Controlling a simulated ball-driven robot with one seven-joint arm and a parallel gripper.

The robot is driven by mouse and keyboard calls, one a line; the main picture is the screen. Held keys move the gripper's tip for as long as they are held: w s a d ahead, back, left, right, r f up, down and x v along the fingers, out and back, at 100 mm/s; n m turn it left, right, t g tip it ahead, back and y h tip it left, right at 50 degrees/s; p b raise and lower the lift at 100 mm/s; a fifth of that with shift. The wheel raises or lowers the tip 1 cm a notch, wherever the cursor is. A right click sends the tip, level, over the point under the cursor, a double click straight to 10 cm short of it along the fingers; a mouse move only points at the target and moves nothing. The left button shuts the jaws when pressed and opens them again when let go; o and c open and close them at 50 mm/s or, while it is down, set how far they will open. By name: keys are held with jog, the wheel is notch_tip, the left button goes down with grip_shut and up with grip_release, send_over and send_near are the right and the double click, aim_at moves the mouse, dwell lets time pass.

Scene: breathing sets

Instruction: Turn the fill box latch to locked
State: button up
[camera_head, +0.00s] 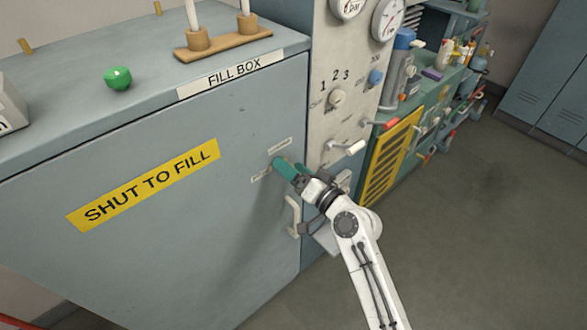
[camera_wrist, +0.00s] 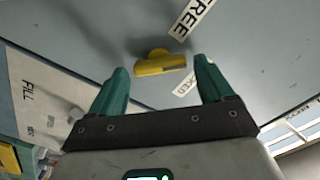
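The fill box (camera_head: 230,110) is a blue-grey cabinet whose front carries a yellow "SHUT TO FILL" sign. Its latch (camera_wrist: 160,64) is a yellow knob with a short bar, seen in the wrist view. The "FREE" label (camera_wrist: 192,18) is above right of it; a partly hidden label ending in "KED" (camera_wrist: 187,86) is below right. My gripper (camera_head: 279,163) is at the box front near its right edge and hides the latch in the head view. In the wrist view my gripper (camera_wrist: 160,78) is open, with the latch between the green fingertips or just beyond; no contact shows.
A pale handle (camera_head: 294,216) is on the box front just below my gripper. A panel with dials and levers (camera_head: 338,98) stands to the right, a lever (camera_head: 353,148) sticking out near my wrist. A green ball (camera_head: 118,77) lies on the box top. The floor at right is clear.

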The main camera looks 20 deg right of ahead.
jog(key=shift+o, duration=0.6)
jog(key=shift+s, duration=0.1)
jog(key=b+v, duration=0.2)
jog(key=v, duration=0.8)
jog(key=shift+s+b, duration=0.35)
jog(key=shift+b, duration=0.05)
jog(key=shift+d, duration=0.1)
